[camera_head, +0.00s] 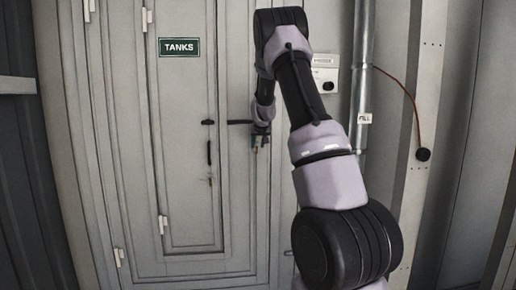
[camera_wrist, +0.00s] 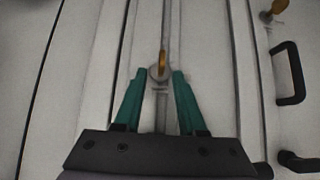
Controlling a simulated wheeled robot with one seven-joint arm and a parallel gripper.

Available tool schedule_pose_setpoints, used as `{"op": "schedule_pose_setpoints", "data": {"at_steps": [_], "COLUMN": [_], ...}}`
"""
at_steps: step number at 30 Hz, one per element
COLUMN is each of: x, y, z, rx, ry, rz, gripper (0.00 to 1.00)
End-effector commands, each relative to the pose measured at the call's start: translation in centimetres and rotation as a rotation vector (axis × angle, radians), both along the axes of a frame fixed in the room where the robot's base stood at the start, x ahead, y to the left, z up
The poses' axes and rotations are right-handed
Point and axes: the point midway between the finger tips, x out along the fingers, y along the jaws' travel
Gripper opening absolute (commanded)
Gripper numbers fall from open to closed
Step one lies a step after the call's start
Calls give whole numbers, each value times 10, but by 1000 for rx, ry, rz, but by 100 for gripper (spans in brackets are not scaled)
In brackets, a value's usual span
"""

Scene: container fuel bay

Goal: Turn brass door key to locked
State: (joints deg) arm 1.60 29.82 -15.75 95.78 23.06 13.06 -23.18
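A brass key (camera_wrist: 163,60) stands in a round lock plate (camera_wrist: 158,73) on the grey door, in the wrist view. My gripper (camera_wrist: 160,76) has two green fingers spread apart, with the lock plate and key showing between and just beyond the tips. No finger is seen closed on the key. In the head view my gripper (camera_head: 259,141) is at the right part of the door (camera_head: 240,200), and this key is hidden or too small to make out. A second brass piece (camera_wrist: 277,8) shows at the wrist view's upper right edge.
A black pull handle (camera_wrist: 289,73) stands out beside my gripper; it also shows in the head view (camera_head: 209,152). A green TANKS sign (camera_head: 179,47) is on the inner panel. A vertical pipe (camera_head: 362,70) and wall box (camera_head: 325,75) are to the right.

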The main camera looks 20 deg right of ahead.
Motion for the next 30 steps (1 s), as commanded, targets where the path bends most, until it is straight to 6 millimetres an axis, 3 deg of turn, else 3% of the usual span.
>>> {"op": "schedule_pose_setpoints", "data": {"at_steps": [6,17,20,30], "x": [17,21,20,20], "y": [-5,-6,-6,-7], "z": [-18,-21,-21,-21], "rx": [-1,0,0,9], "ry": [0,-1,-1,-4], "rz": [1,0,0,-1], "gripper": [40,40,2,0]}}
